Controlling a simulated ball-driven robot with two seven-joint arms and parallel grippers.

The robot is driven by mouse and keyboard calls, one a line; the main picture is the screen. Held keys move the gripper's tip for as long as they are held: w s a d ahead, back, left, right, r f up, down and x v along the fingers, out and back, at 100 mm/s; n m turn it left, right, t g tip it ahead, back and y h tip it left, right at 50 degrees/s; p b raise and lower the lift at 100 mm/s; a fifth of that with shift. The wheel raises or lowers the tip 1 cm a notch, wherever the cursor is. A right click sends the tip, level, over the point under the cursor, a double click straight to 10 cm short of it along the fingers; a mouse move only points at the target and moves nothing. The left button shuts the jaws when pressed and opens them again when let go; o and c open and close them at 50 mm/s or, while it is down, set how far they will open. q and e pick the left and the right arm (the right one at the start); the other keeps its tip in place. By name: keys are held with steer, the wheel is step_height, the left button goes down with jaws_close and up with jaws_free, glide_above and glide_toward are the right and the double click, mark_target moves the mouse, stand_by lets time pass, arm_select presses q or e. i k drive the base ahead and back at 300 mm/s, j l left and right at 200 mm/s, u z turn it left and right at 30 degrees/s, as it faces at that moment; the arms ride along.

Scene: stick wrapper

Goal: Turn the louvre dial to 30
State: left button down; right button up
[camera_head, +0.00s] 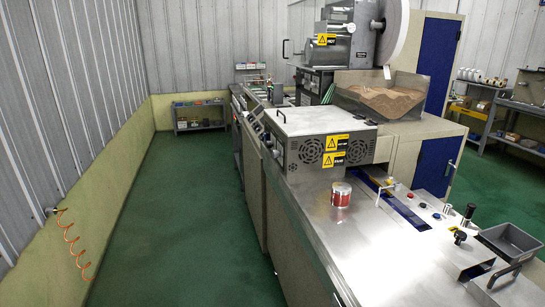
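I cannot pick out a dial marked with numbers for the louvre in the head camera view. A steel housing (308,120) with round slotted vents (312,151) and yellow warning labels (336,142) stands on the machine. Small dark knobs or fittings show along the machine's left side (268,138), too small to read. Small coloured controls sit on the right panel (420,205), including a red one (422,205); no scale is legible there. Neither of my grippers is in view.
A red and white can (341,195) stands on the steel worktop (350,255). A grey tray (508,241) and a black handle (504,273) are at the right. The green floor (175,235) left of the machine is clear. An orange coiled hose (75,240) hangs on the left wall.

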mark_target(276, 153)
steer(key=k+j+z, duration=0.45)
steer(key=i+j+z, duration=0.15)
steer(key=z, duration=0.2)
steer(key=i+j+z, duration=0.65)
steer(key=k+l, duration=0.1)
